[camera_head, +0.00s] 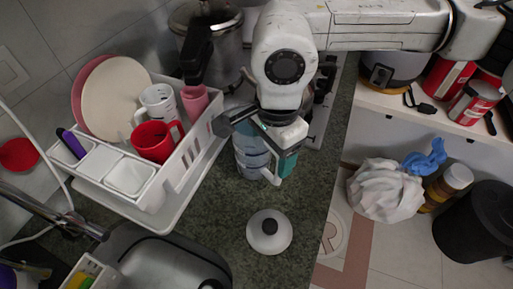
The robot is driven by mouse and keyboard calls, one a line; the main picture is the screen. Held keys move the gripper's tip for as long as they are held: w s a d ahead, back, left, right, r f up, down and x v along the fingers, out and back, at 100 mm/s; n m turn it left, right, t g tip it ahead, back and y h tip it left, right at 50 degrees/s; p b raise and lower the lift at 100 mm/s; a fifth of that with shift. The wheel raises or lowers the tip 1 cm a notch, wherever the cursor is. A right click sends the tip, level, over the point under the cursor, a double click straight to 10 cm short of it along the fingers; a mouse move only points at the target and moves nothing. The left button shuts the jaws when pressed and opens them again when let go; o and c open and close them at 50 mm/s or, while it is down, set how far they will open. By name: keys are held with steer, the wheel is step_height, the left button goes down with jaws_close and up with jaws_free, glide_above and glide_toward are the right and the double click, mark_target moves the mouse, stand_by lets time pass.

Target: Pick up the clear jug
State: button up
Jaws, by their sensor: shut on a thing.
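The clear jug (250,158) is a see-through, bluish vessel with a pale handle. It stands upright, or nearly so, above the dark green counter (210,240), and I cannot tell whether its base touches the counter. My gripper (262,146) comes down from above and is shut on the jug near its top. My gripper and wrist hide the jug's rim and part of its upper side.
A white dish rack (155,195) with plates, red and white mugs and a pink cup stands close left. A large metal pot (215,60) stands behind. The sink (160,262) is at front left. The counter's right edge drops to the floor; shelves hold cans (470,100).

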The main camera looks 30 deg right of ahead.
jaws_close()
steer(key=shift+r, duration=0.15)
